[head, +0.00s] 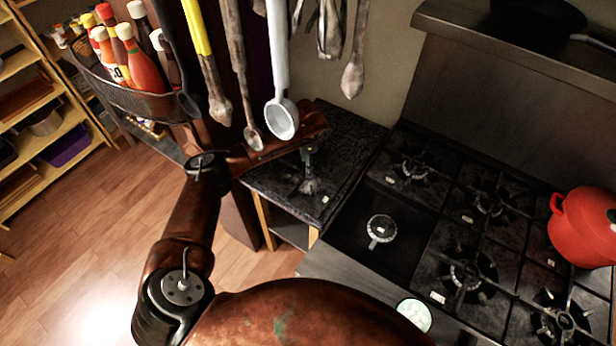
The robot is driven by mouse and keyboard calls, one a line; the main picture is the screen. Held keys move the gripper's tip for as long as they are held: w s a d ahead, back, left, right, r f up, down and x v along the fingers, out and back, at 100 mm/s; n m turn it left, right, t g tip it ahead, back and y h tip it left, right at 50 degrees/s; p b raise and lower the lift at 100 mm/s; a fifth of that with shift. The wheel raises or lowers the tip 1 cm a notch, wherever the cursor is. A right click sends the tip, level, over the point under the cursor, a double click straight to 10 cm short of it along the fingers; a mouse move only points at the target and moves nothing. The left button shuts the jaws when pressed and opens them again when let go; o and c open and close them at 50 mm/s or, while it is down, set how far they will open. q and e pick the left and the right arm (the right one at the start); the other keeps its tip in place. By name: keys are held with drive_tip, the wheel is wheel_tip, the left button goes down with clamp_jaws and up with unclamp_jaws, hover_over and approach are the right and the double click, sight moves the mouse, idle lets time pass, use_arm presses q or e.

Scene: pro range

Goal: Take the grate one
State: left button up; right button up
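The black stove (405,255) is on the right, with dark star-shaped grates on several burners, such as this grate (465,275). The front-left burner (381,229) shows a bare round cap with no grate over it. A small dark star-shaped piece (309,187), which looks like a grate, is at the dark speckled counter (350,150) left of the stove. My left gripper (308,156) points down right above this piece. Whether its fingers touch or hold the piece is too small and dark to tell. My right gripper is out of view.
Ladles and utensils (282,115) hang just above my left forearm. A rack of sauce bottles (140,100) is at upper left, and wooden shelves (55,140) stand farther left. A red pot (585,228) is at the stove's right. The wooden floor (75,240) at left is clear.

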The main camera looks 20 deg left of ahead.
use_arm(q)
drive_tip(key=shift+f, duration=0.8)
drive_tip(key=shift+w+d+f, duration=0.1)
drive_tip(key=shift+w+f, duration=0.05)
drive_tip(key=shift+f, duration=0.5)
drive_tip(key=shift+c, duration=1)
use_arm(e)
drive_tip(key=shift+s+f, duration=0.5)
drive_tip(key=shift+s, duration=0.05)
use_arm(q)
drive_tip(key=c, duration=0.3)
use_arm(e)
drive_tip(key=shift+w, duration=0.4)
use_arm(q)
drive_tip(key=c, duration=0.5)
drive_tip(key=shift+r, duration=0.4)
drive_tip(key=shift+c, duration=0.4)
wheel_tip(320, 180, up, 7)
drive_tip(key=p, duration=0.7)
drive_tip(key=shift+r, duration=0.15)
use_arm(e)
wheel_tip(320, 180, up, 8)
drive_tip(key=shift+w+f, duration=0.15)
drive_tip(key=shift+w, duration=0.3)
